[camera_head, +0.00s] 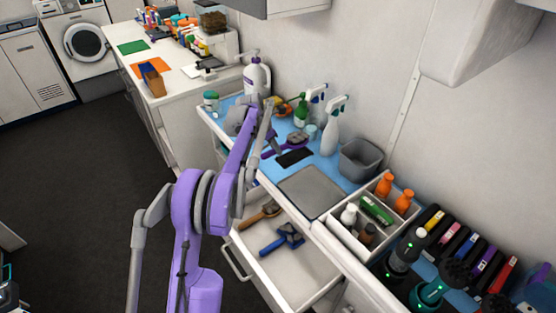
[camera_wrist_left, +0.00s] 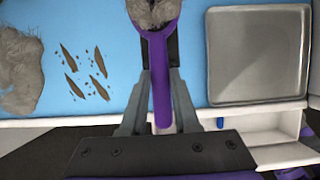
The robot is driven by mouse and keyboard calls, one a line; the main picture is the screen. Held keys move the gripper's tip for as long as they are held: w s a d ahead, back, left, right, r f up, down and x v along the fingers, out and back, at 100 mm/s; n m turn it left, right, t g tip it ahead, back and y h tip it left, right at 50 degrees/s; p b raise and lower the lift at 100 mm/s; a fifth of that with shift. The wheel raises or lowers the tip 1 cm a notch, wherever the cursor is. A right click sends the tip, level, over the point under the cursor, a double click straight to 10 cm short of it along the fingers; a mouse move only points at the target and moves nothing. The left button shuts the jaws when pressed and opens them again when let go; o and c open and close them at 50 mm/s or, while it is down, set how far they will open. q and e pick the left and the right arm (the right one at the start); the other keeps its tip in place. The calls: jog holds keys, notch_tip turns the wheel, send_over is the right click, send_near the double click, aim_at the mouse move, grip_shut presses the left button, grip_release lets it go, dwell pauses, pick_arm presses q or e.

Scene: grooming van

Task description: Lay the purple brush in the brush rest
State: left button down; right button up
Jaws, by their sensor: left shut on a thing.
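The purple brush (camera_head: 298,140) is over the blue counter mat, and it also shows in the left wrist view (camera_wrist_left: 162,95), with grey hair on its head at the top. My left gripper (camera_head: 274,145) is shut on its handle; the fingers press it from both sides in the wrist view (camera_wrist_left: 160,80). A flat black rectangle (camera_head: 295,158) lies close beside the brush, and a grey shallow tray (camera_head: 312,192) lies nearer the front; I cannot tell which is the brush rest. Contact between brush and counter is unclear. My right gripper is out of view.
Behind stand a pump bottle (camera_head: 257,78), spray bottles (camera_head: 331,130) and a grey bin (camera_head: 360,158). A divided caddy (camera_head: 345,238) holds small bottles. An open drawer (camera_head: 300,270) holds brown and blue brushes. A hair clump (camera_wrist_left: 18,75) lies left in the wrist view.

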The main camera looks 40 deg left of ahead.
pick_arm(q)
jog(key=shift+f, duration=2.55)
jog(key=shift+f, duration=0.1)
jog(key=c, duration=0.7)
grip_release()
jog(key=shift+o, duration=0.2)
